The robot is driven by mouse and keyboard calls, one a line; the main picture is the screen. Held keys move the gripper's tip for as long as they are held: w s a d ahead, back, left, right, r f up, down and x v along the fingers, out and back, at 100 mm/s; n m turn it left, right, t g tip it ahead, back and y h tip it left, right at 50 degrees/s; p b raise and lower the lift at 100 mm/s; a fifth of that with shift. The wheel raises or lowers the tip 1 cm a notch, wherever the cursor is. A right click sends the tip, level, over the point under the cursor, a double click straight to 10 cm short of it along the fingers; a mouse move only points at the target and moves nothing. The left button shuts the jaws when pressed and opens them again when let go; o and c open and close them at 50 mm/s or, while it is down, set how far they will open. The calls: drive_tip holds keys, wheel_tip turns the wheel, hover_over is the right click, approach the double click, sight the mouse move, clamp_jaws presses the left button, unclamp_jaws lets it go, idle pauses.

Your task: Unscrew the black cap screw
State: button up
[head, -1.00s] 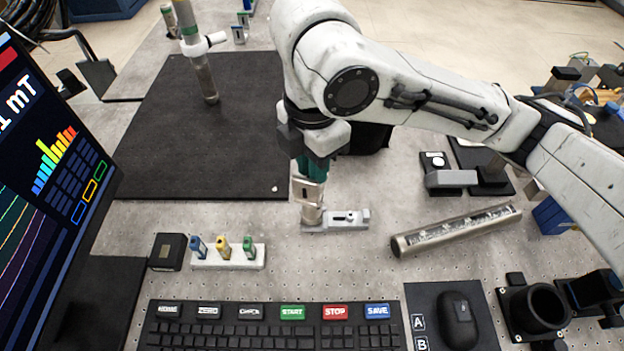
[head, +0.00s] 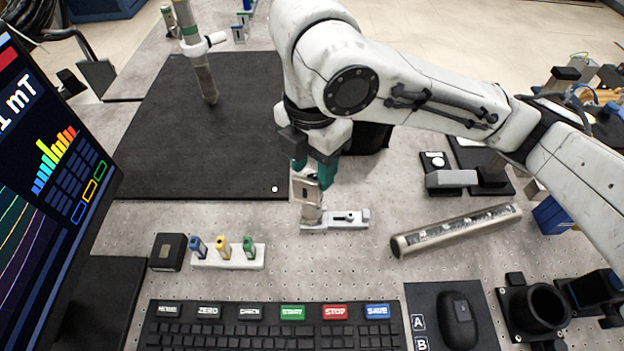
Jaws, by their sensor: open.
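My gripper (head: 313,172) has green fingers, spread apart with a gap between them. It points down over a short metal post (head: 311,212) with a tilted metal plate (head: 306,188) at its top. The right finger is beside the plate's upper right. The post stands on the left end of a small silver base (head: 333,226). A small dark part (head: 347,217) on the right half of this base looks like the black cap screw or its slot; it is too small to tell which. Nothing shows held between the fingers.
A silver tube with a window (head: 456,229) lies to the right. A white holder (head: 229,257) with blue, yellow and green pieces and a black box (head: 167,251) are left. A keyboard (head: 275,329) and mouse (head: 458,318) lie in front. A large black mat (head: 200,145) spreads behind.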

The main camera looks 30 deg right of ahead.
wheel_tip(320, 180, up, 11)
drive_tip(key=p, duration=0.1)
drive_tip(key=shift+p, duration=0.4)
